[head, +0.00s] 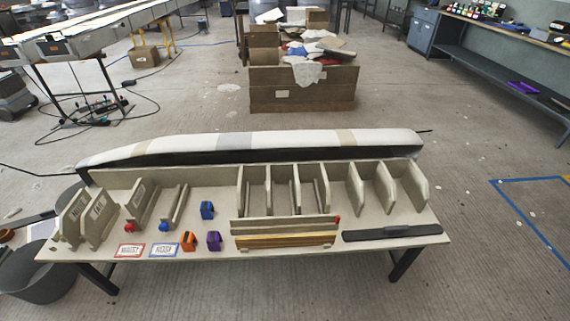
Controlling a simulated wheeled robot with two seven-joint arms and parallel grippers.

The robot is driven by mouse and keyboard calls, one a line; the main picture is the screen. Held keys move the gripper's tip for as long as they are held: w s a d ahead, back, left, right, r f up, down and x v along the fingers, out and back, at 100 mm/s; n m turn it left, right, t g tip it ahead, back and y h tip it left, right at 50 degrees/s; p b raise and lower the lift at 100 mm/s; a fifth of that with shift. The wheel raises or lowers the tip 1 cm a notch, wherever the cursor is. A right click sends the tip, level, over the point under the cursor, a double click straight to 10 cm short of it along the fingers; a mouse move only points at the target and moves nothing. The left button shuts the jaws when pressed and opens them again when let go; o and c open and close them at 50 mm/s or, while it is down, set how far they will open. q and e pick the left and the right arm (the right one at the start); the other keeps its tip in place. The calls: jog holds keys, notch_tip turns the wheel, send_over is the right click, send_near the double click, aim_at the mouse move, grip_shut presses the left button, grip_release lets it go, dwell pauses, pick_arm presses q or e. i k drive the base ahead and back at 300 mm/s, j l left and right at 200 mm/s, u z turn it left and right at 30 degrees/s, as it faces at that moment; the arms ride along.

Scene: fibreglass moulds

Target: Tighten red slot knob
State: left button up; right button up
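A small round red knob (129,226) sits at the front end of the left slotted upright holder (143,205) on the bench. A similar blue knob (163,227) sits at the front of the neighbouring slot holder (178,207) to its right. A red-bordered label card (130,250) lies in front of the red knob, and a blue-bordered card (164,250) lies in front of the blue one. How far the red knob is screwed in cannot be told at this size. Neither of my grippers is in view.
The bench (434,227) also carries a blue clamp-like item (207,210), an orange one (188,241), a purple one (214,241), several upright dividers and a dark bar (392,232). A dark round bin (38,280) stands at left. The floor in front is clear.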

aim_at(130, 227)
jog(key=u, duration=1.4)
